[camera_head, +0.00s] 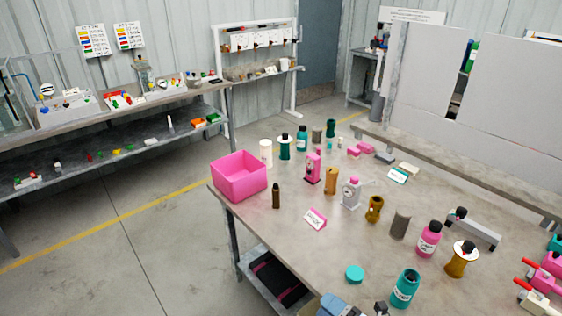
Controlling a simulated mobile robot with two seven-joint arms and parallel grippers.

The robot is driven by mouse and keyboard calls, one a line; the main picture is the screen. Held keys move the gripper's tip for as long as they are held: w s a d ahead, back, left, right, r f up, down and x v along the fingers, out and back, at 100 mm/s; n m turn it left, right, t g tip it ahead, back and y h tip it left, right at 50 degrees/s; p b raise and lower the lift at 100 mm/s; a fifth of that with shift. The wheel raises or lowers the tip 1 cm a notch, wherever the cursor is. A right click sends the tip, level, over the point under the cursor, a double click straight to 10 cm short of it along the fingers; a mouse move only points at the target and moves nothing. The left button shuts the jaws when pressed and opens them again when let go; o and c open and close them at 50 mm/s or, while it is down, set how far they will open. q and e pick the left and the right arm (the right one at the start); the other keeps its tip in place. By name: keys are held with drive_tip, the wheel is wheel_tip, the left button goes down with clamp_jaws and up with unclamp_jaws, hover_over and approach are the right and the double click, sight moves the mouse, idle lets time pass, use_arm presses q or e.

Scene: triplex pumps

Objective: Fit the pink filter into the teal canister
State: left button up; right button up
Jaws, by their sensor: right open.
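A teal canister (404,290) with a white label stands near the front edge of the table, its top dark. A round teal lid (354,274) lies flat just to its left. I cannot pick out the pink filter for certain. A pink bottle-like piece (313,167) stands farther back, and a pink jar (428,240) with a dark top stands behind and to the right of the canister. My right gripper (362,308) is partly cut off at the bottom edge, left of the canister, open and apart from it. My left gripper is out of view.
A pink bin (239,175) sits at the table's left corner. Several small bottles and cylinders stand across the table (290,240). A grey bracket (474,230) and red-handled pink fittings (543,275) lie at the right. Bare tabletop lies left of the teal lid.

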drive_tip(key=s+d+f+m+g+h, duration=0.1)
drive_tip(key=s+d+f+m+h, duration=0.3)
drive_tip(key=m, duration=0.8)
drive_tip(key=s+d+f+m+g+h, duration=0.1)
drive_tip(key=s+d+f+m+h, duration=0.4)
drive_tip(key=s+f+m, duration=0.3)
drive_tip(key=s+m+h, duration=0.1)
drive_tip(key=s+m, duration=0.1)
drive_tip(key=m, duration=0.2)
drive_tip(key=shift+d+m, duration=0.15)
drive_tip(key=shift+m, duration=0.15)
drive_tip(key=shift+r, duration=0.1)
